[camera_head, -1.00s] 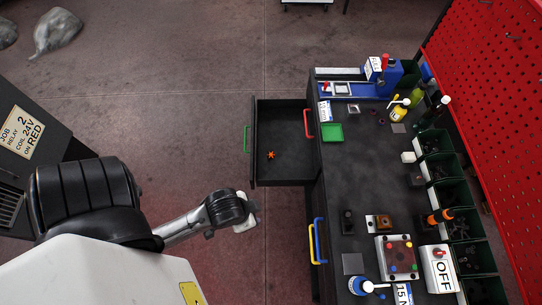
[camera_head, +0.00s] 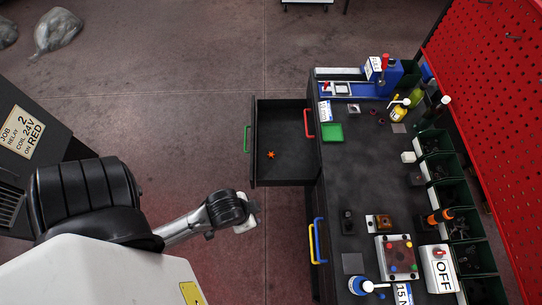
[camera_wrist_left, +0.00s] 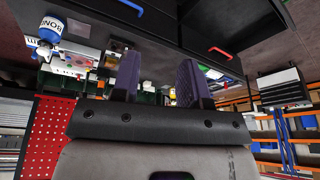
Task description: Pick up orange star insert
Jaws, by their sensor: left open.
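The orange star insert (camera_head: 270,155) is small and lies flat on the dark floor of the open drawer (camera_head: 290,125). My left gripper (camera_head: 252,218) hangs in front of the cabinet, below the drawer in the head view and well apart from the star. In the left wrist view the two purple fingers of my left gripper (camera_wrist_left: 159,82) stand apart with nothing between them. The star does not show in the left wrist view. My right gripper is in neither view.
The drawer has a green handle (camera_head: 247,139) on its front edge. A red handle (camera_head: 309,123) and a blue handle (camera_head: 318,240) are on the cabinet. The bench top carries a green tray (camera_head: 332,132), a button box (camera_head: 398,257) and bottles. The floor left of the drawer is clear.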

